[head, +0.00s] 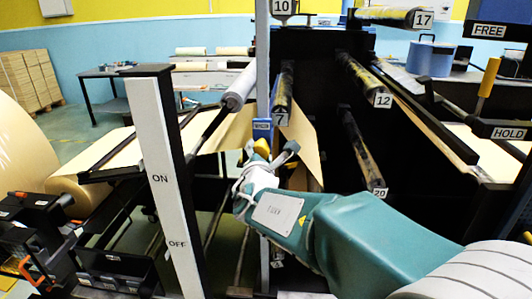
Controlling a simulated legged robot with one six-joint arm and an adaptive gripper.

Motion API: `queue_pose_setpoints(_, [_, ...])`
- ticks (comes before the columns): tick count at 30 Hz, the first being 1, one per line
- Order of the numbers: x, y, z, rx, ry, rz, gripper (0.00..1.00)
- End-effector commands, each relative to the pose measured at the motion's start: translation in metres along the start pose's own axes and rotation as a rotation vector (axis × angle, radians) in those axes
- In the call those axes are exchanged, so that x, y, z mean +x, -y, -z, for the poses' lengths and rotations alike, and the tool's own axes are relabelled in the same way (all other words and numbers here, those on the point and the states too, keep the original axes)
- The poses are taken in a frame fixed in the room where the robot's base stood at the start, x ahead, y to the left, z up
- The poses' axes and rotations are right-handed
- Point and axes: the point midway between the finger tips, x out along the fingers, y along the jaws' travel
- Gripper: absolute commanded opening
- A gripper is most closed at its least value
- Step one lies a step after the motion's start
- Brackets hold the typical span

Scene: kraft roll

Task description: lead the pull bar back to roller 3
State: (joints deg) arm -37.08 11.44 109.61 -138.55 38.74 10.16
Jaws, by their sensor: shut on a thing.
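My gripper (268,152) is in the middle of the head view, just below roller 7 (283,95). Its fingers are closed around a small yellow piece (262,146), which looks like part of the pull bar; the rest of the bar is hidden. A blue labelled block (262,127) sits just above the fingers, in front of the brown kraft paper (302,135). The paper shows on both sides of the gripper.
Rollers 10 (283,8), 12 (362,78), 17 (398,16) and 20 (362,150) stick out around the dark frame. A grey post (262,60) rises above the gripper. An ON/OFF panel (162,190) stands left, a FREE/HOLD lever (488,78) right. A large kraft roll (25,150) is far left.

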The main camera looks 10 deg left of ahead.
Motion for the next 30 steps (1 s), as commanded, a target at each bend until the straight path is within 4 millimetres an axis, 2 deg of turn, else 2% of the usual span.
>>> queue_pose_setpoints(6, [0.001,0.002,0.002,-0.001,0.000,0.001,0.05])
queue_pose_setpoints(16, [-0.004,0.050,0.000,0.004,0.003,0.004,0.05])
queue_pose_setpoints(21, [-0.005,0.072,0.005,0.003,0.002,0.004,0.05])
queue_pose_setpoints(25, [-0.005,0.084,0.009,0.003,0.002,0.002,0.04])
queue_pose_setpoints(30, [-0.006,0.086,0.009,0.003,0.001,-0.001,0.04])
